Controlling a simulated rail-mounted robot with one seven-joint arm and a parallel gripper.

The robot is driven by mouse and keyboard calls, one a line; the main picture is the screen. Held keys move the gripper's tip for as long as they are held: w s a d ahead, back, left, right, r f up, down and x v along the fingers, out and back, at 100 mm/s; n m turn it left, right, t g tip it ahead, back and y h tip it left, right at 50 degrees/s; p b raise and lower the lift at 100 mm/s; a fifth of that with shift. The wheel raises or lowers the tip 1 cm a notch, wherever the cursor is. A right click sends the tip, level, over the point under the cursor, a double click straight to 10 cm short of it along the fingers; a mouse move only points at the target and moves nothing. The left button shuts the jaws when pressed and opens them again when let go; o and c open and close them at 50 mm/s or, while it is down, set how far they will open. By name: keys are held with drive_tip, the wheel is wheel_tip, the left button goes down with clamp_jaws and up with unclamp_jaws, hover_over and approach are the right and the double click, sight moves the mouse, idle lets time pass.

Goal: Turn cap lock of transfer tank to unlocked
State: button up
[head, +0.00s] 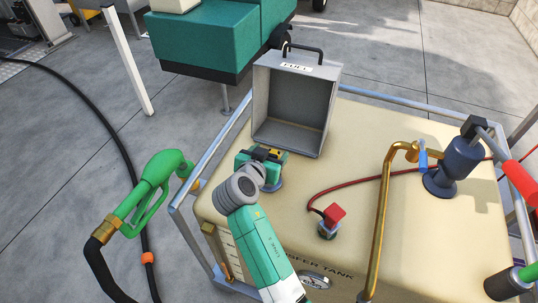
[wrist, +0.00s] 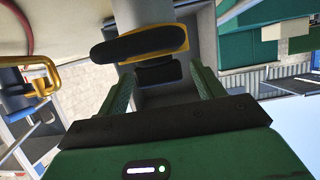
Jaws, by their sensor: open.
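The cream transfer tank (head: 430,230) fills the right of the head view. My gripper (head: 262,158) is low over its top left part, in front of an open grey metal box. A yellow piece with a dark top shows at the gripper, and a blue-grey round base shows partly beneath it. In the wrist view, a black bar-shaped handle on a yellow body (wrist: 140,43), apparently the cap lock, lies just beyond my open gripper (wrist: 162,82). The fingers stand apart with a dark block visible between them. I cannot tell whether they touch the handle, or its lock position.
The grey box (head: 290,105) stands close behind my gripper. A red-topped fitting (head: 332,217) with a red cable, a brass pipe (head: 383,215) and a blue pump (head: 458,165) stand to the right. A metal rail (head: 205,150) edges the tank; a green nozzle (head: 155,180) hangs left.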

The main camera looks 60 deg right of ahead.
drive_tip(key=c, duration=1)
